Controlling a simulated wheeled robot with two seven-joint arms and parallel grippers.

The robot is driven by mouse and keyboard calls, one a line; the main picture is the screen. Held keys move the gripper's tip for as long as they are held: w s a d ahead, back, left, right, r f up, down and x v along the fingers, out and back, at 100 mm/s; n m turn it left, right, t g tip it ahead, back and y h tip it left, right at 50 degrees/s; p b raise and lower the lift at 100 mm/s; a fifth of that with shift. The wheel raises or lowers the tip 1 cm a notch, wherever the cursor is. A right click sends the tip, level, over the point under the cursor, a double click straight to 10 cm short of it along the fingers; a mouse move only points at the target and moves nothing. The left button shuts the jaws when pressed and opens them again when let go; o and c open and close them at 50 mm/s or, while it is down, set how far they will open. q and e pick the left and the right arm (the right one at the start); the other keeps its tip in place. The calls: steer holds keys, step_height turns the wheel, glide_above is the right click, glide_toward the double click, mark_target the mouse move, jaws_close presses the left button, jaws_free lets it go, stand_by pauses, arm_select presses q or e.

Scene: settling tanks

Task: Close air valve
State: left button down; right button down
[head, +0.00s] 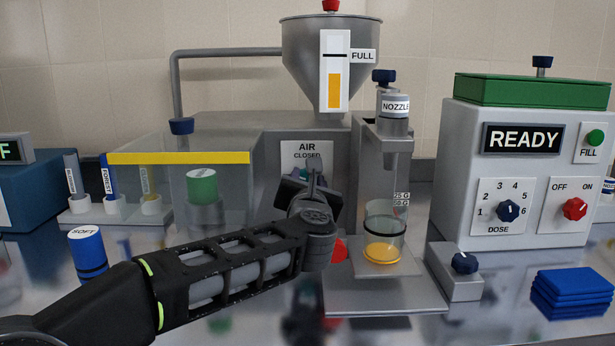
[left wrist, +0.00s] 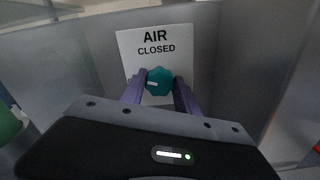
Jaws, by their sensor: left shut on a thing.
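The air valve is a teal knob (left wrist: 159,82) on a white plate (left wrist: 158,50) that reads AIR and CLOSED, on the grey machine's front. In the left wrist view a pale mark on the knob points left. My left gripper (left wrist: 159,92) has its two fingers on either side of the knob and is shut on it. In the head view the left gripper (head: 308,185) covers most of the knob, and the AIR plate (head: 306,152) shows above it. My right gripper is not in view.
A glass with yellow contents (head: 383,247) stands under the nozzle (head: 394,106), right of my left gripper. A clear guard with a yellow edge (head: 180,158) stands to the left. A dosing box reading READY (head: 522,138) stands at the right.

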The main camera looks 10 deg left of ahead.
arm_select(q)
steer(key=shift+d+m+p, duration=0.1)
steer(key=shift+m+p, duration=3.25)
steer(key=shift+m, duration=3.05)
steer(key=shift+f, duration=0.1)
steer(key=c, duration=0.9)
jaws_free()
steer(key=v, duration=0.7)
steer(key=shift+s, duration=0.35)
steer(key=shift+d, duration=0.15)
